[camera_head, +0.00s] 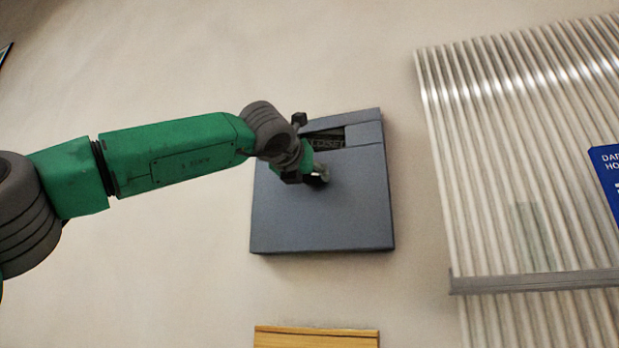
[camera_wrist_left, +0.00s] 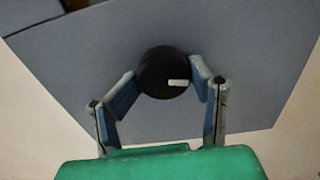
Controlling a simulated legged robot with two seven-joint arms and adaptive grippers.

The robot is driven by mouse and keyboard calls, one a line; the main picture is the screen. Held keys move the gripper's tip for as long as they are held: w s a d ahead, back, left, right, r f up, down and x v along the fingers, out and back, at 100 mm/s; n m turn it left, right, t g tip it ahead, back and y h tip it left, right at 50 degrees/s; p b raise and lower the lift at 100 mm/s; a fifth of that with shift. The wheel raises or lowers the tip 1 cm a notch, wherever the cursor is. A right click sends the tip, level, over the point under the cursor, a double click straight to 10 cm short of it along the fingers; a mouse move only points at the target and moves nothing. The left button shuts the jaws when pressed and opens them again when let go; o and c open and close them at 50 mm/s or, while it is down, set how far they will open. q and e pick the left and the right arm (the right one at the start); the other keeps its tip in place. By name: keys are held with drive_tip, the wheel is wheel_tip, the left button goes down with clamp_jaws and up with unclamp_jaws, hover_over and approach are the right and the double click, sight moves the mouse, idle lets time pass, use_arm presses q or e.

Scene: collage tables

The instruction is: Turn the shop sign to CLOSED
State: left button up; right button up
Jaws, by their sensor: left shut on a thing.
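The shop sign is a flat blue-grey box (camera_head: 340,215) on the wall. My left gripper (camera_head: 318,177) is at the box front, below the window. In the left wrist view its two fingers (camera_wrist_left: 166,85) are shut on the knob from both sides. My right gripper is not in either view.
A ribbed pale panel (camera_head: 500,150) with a grey horizontal rail (camera_head: 535,281) is to the right. A blue sign (camera_head: 609,180) is at the right edge. A yellow wooden piece (camera_head: 316,338) is below the box. The wall between is bare.

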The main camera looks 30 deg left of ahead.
use_arm(q)
drive_tip(key=shift+d+r, duration=0.15)
drive_tip(key=shift+d, duration=0.45)
drive_tip(key=shift+c, duration=0.2)
drive_tip(key=shift+s+d, duration=0.2)
drive_tip(key=shift+c, duration=0.6)
drive_tip(key=shift+w+a, duration=0.15)
drive_tip(key=shift+a, duration=0.75)
drive_tip(key=shift+d+m+p, duration=0.25)
drive_tip(key=shift+m+p, duration=0.1)
drive_tip(key=shift+m, duration=0.05)
drive_tip(key=shift+d+m+p, duration=0.25)
drive_tip(key=shift+m+p, duration=0.2)
drive_tip(key=shift+m, duration=0.35)
drive_tip(key=shift+a+f, duration=0.3)
drive_tip(key=o, duration=1.1)
drive_tip(key=shift+w, duration=0.1)
drive_tip(key=shift+o, duration=0.2)
drive_tip(key=shift+w+f, duration=0.1)
drive_tip(key=shift+w, duration=0.4)
drive_tip(key=shift+s, duration=0.25)
drive_tip(key=shift+s+r, duration=0.25)
drive_tip(key=shift+s, duration=0.05)
drive_tip(key=v, duration=1.1)
drive_tip(key=shift+f, duration=0.3)
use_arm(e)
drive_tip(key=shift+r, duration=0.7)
